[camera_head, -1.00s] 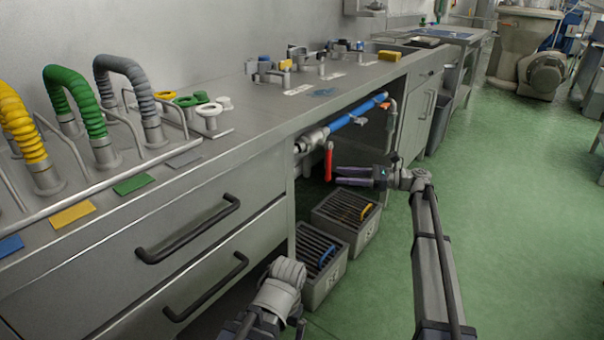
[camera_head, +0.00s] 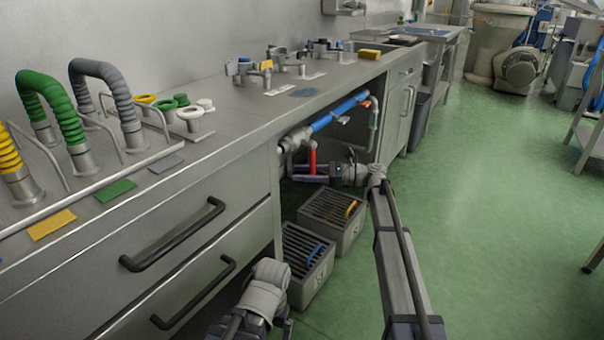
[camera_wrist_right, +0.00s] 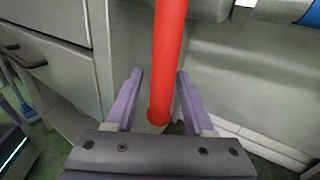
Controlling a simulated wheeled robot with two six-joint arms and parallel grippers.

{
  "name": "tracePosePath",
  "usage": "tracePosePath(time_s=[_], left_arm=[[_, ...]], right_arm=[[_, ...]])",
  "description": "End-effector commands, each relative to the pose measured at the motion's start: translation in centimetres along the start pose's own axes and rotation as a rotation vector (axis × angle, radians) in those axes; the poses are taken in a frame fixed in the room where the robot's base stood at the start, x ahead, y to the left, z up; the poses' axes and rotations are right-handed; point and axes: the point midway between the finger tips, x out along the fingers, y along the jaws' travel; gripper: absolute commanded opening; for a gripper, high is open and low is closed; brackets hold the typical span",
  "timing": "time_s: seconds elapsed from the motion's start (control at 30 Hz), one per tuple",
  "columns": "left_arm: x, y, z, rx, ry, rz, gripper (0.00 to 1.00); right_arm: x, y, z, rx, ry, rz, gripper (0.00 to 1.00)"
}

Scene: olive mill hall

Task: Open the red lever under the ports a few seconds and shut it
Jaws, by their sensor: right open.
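The red lever (camera_head: 312,160) hangs down from the pipe valve (camera_head: 293,141) under the counter edge. In the right wrist view the lever (camera_wrist_right: 168,55) hangs between the two purple fingers, with space on both sides. My right gripper (camera_head: 308,174) is open around the lower part of the lever; it also shows in the right wrist view (camera_wrist_right: 158,100). The ports are the caps in yellow, green and white (camera_head: 180,108) on the counter. My left arm shows at the bottom of the head view, its fingers hidden.
A blue pipe (camera_head: 340,112) runs from the valve along the cabinet opening. Two grated crates (camera_head: 318,277) stand on the floor below. A drawer front with black handles (camera_head: 172,240) is left of the opening.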

Motion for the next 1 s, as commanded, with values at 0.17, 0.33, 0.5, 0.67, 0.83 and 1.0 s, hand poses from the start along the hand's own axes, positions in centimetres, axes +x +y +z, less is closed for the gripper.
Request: tracePosePath(time_s=[0.17, 0.33, 0.5, 0.67, 0.83, 1.0], left_arm=[[0.0, 0.0, 0.0, 0.0, 0.0, 0.0, 1.0], [0.0, 0.0, 0.0, 0.0, 0.0, 0.0, 1.0], [0.0, 0.0, 0.0, 0.0, 0.0, 0.0, 1.0], [0.0, 0.0, 0.0, 0.0, 0.0, 0.0, 1.0], [0.0, 0.0, 0.0, 0.0, 0.0, 0.0, 1.0], [0.01, 0.0, 0.0, 0.0, 0.0, 0.0, 1.0]], right_arm=[[0.07, -0.01, 0.0, 0.0, 0.0, 0.0, 0.53], [0.06, -0.01, 0.0, 0.0, 0.0, 0.0, 0.42], [0.04, -0.01, 0.0, 0.0, 0.0, 0.0, 0.23], [0.04, -0.01, 0.0, 0.0, 0.0, 0.0, 0.05], [0.03, -0.01, -0.02, 0.0, 0.001, 0.0, 0.0], [0.03, 0.0, -0.04, 0.0, 0.002, 0.0, 0.0]])
